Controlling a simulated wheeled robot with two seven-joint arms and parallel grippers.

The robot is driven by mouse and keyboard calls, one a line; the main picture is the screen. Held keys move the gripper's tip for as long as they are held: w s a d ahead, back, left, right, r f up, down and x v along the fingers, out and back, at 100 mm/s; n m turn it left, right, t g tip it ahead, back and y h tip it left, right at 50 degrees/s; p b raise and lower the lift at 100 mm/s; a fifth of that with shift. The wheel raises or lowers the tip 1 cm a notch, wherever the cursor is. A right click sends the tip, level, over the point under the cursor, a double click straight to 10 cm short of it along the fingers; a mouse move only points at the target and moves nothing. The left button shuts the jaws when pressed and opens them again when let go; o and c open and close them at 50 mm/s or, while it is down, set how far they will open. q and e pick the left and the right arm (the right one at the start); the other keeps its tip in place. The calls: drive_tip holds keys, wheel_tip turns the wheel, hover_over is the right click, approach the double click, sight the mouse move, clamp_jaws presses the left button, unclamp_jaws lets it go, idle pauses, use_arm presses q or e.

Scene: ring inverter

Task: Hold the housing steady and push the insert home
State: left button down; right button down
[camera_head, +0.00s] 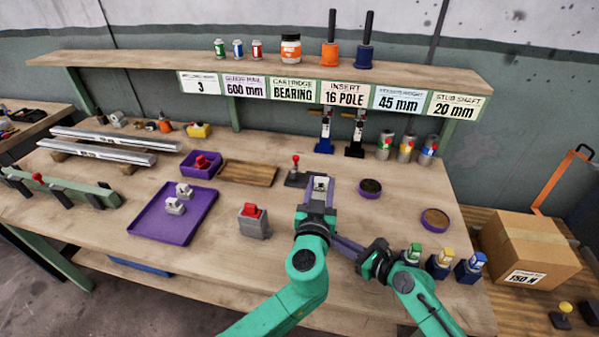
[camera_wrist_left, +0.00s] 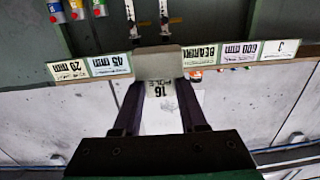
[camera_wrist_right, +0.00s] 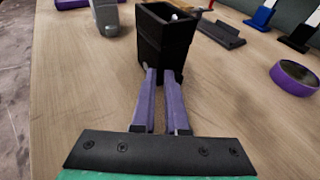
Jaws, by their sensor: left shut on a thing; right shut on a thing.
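In the head view the insert (camera_head: 320,184) shows at the tip of my left gripper (camera_head: 318,203), over the middle of the bench. The housing (camera_wrist_right: 165,45) is a black open-topped box standing upright in the right wrist view. My right gripper (camera_wrist_right: 165,80) is shut on its near side. In the head view my left gripper hides the housing. I cannot tell how the insert sits relative to the housing's opening.
A purple tray (camera_head: 150,226) with pale blocks and a grey block with a red top (camera_head: 254,222) lie left. A small stand with a red knob (camera_head: 297,175) is just behind. Round purple dishes (camera_head: 370,189) and several knobbed pieces (camera_head: 440,262) are right. The labelled shelf (camera_head: 200,63) overhangs the back.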

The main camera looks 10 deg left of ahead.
use_arm(q)
drive_tip(key=shift+s+d+f, duration=0.1)
drive_tip(key=shift+s+d, duration=0.25)
drive_tip(key=shift+d, duration=0.2)
use_arm(e)
drive_tip(key=shift+d+f, duration=0.1)
drive_tip(key=shift+f, duration=0.15)
use_arm(q)
drive_tip(key=shift+f, duration=2.9)
drive_tip(key=shift+w, duration=0.15)
drive_tip(key=shift+w+a+m+h, duration=0.1)
drive_tip(key=shift+w+m+h, duration=0.2)
drive_tip(key=shift+m+h, duration=0.25)
drive_tip(key=shift+h, duration=0.35)
use_arm(e)
drive_tip(key=shift+r, duration=0.1)
use_arm(q)
drive_tip(key=shift+w+f, duration=0.1)
drive_tip(key=shift+f, duration=0.65)
